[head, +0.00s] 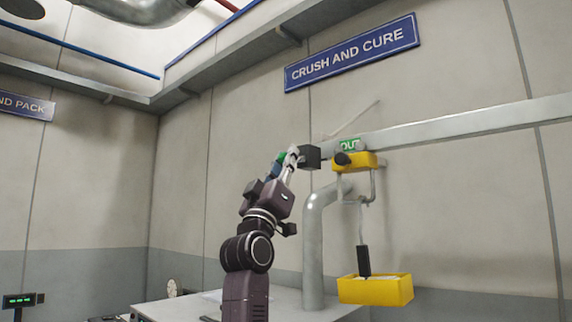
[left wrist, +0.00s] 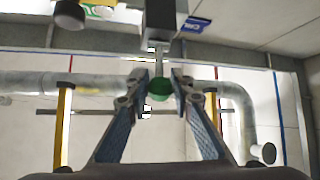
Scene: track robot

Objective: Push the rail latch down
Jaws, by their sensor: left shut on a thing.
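The rail latch shows in the head view as a dark block (head: 309,157) at the left end of the rail, with a green knob (head: 281,158) at its left. In the left wrist view, a short rod runs from the grey block (left wrist: 160,28) to the green knob (left wrist: 160,89). My left gripper (head: 292,157) is raised to the latch and shut on it at the knob end. In the left wrist view its fingers (left wrist: 161,90) flank the knob and rod. The exact contact is partly hidden. My right gripper is in neither view.
A yellow carriage (head: 358,161) with an OUT sign hangs on the rail (head: 470,121) just right of the latch. A yellow bin (head: 376,290) hangs below it. A grey pipe (head: 313,250) rises from the machine top (head: 180,306) close to my left arm.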

